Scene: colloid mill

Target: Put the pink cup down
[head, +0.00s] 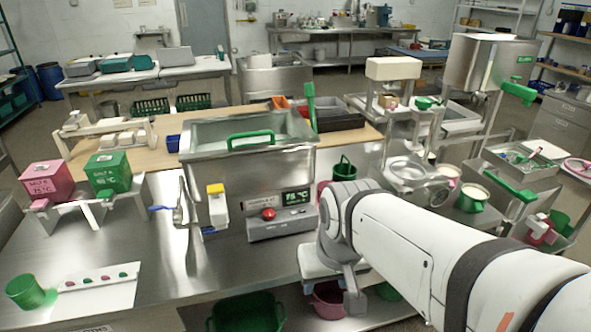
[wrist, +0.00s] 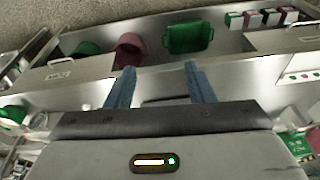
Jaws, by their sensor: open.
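My gripper (wrist: 160,66) is open in the wrist view, with its two blue fingers apart and nothing between them. In the head view my arm reaches in from the right, and the gripper end (head: 340,285) hangs at the counter's front edge. A pink cup (head: 449,173) with pale contents stands on the right-hand bench, beyond my arm and apart from the gripper. A pink tub (head: 328,303) is partly hidden below the counter. It also shows in the wrist view (wrist: 129,48), beyond the fingertips. I cannot tell which pink vessel is the task's cup.
The steel mill (head: 248,160) with a red button stands on the counter (head: 200,285). Pink (head: 48,182) and green (head: 108,172) boxes stand behind. A green basket (wrist: 190,38) sits below the counter.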

